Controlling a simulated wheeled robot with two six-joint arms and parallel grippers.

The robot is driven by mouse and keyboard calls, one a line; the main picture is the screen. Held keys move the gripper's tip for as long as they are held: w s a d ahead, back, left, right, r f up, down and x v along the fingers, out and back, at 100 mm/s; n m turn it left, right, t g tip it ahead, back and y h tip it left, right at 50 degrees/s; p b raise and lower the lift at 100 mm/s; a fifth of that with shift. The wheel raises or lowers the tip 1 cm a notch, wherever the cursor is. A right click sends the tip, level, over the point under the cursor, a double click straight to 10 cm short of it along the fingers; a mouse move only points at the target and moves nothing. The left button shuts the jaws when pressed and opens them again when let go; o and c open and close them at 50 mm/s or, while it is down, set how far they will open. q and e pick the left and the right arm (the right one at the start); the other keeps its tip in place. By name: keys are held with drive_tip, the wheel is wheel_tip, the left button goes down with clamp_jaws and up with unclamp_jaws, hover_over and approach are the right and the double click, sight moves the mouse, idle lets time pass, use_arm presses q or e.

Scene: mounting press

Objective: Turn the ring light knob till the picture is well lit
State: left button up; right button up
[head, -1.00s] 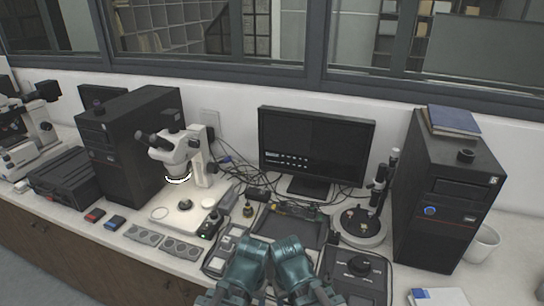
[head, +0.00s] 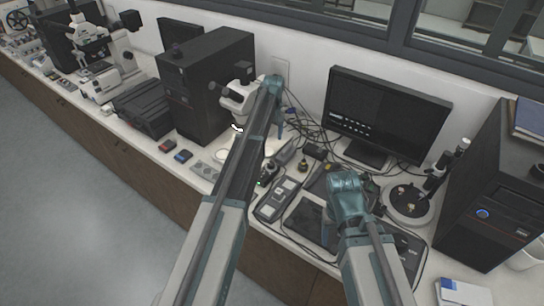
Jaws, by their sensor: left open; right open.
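The white stereo microscope (head: 238,100) is partly hidden behind my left arm, and its ring light (head: 237,128) shows as a bright arc under the head. A small dark control box (head: 267,175) with a green light stands on the bench to the right of my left forearm; its knob is too small to make out clearly. The monitor (head: 388,112) screen is mostly dark, with a row of small pale marks. My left gripper (head: 279,125) is open and raised beside the microscope, above and behind the box. My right gripper (head: 345,205) is open over the bench before the monitor.
A black computer tower (head: 207,85) stands left of the microscope, another (head: 490,190) at the right. Cables (head: 310,130) tangle behind the box. A flat panel (head: 275,200), a dark tray (head: 312,222) and a round-based stand (head: 408,203) crowd the bench.

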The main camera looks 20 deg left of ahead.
sight(271, 163)
use_arm(q)
drive_tip(key=shift+s+f, duration=0.1)
drive_tip(key=shift+f, duration=0.05)
wheel_tip(271, 163, down, 14)
drive_tip(key=b, duration=1.4)
drive_tip(key=shift+s+a+r, duration=0.1)
drive_tip(key=shift+r, duration=0.1)
clamp_jaws()
